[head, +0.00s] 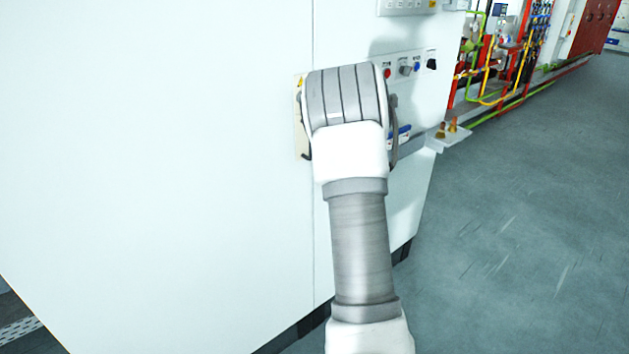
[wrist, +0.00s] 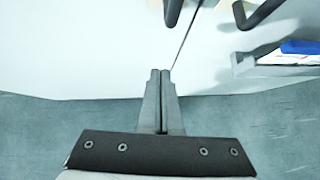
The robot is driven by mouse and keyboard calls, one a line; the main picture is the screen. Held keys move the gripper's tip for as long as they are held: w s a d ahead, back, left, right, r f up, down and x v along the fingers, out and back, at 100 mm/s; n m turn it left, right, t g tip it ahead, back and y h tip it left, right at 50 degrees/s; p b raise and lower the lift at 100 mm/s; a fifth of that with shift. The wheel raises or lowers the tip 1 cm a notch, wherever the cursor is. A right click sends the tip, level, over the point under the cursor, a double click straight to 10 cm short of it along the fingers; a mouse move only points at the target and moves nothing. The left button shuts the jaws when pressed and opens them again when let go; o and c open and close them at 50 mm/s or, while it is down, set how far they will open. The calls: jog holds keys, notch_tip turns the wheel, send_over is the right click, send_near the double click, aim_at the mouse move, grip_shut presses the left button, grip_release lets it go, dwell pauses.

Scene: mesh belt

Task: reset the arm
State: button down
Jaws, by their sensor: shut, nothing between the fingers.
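My arm (head: 360,240) reaches up in the head view toward a large white cabinet (head: 170,150); its bent links hide my gripper there. In the wrist view my gripper (wrist: 160,75) is shut and empty, its two grey fingers side by side. The fingertips point toward the white cabinet front (wrist: 80,50), below a dark vertical seam. Whether they touch the cabinet cannot be told.
Two dark handles (wrist: 173,10) and (wrist: 262,10) flank the seam in the wrist view. A control panel with a red button (head: 388,73) is at the cabinet's right. A grey ledge (head: 425,142) sticks out there. Open floor (head: 520,220) lies to the right.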

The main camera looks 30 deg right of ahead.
jog(key=shift+d+v, duration=0.15)
jog(key=shift+v, duration=1.05)
jog(key=shift+d+v, duration=0.1)
jog(key=shift+v, duration=1.05)
